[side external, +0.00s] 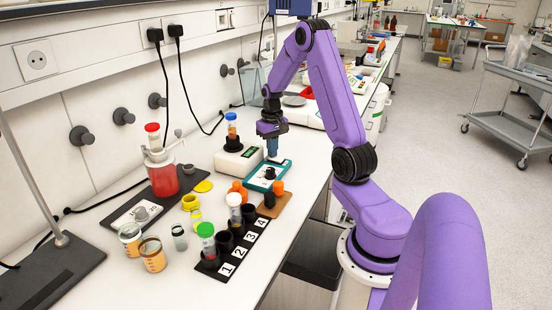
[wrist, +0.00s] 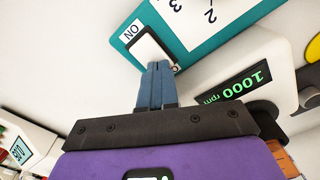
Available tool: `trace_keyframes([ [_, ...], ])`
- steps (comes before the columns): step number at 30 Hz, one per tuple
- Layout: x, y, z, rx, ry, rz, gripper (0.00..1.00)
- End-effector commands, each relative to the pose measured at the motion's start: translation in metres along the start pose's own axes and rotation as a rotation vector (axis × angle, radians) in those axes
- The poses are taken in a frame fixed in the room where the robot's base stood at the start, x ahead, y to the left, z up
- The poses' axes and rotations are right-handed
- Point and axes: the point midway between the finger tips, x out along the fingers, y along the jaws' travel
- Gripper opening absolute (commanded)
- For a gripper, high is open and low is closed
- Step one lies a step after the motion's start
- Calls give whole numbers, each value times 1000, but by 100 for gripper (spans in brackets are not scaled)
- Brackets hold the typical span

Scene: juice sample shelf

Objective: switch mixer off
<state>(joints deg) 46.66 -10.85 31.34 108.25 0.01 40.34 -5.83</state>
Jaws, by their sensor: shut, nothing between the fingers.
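The mixer (side external: 238,160) is a white box with a tube in a black holder on top. In the wrist view its green display (wrist: 232,93) reads 1000 rpm. Beside it lies a teal control box (side external: 252,182) with a white numbered panel. In the wrist view the box (wrist: 217,52) carries a white rocker switch (wrist: 148,47) with ON marked at one end. My gripper (side external: 272,155) is shut and empty. Its blue fingertips (wrist: 160,66) are at the switch end opposite ON and hide part of the marking there. I cannot tell whether they touch it.
A numbered black rack (side external: 207,262) with tubes and a brown block (side external: 286,200) with orange-capped tubes stand in front of the box. A red bottle (side external: 162,180) and beakers (side external: 153,255) stand to the left. White bench is clear at its right front edge.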

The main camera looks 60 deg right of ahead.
Motion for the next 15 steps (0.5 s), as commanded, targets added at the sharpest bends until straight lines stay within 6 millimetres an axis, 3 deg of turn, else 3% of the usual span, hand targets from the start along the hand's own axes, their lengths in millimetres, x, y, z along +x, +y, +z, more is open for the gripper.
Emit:
trace_keyframes([
  [8, 3, 0, 1, 0, -3, 0, 0],
  [15, -10, 0, 0, 0, -1, 0, 0],
])
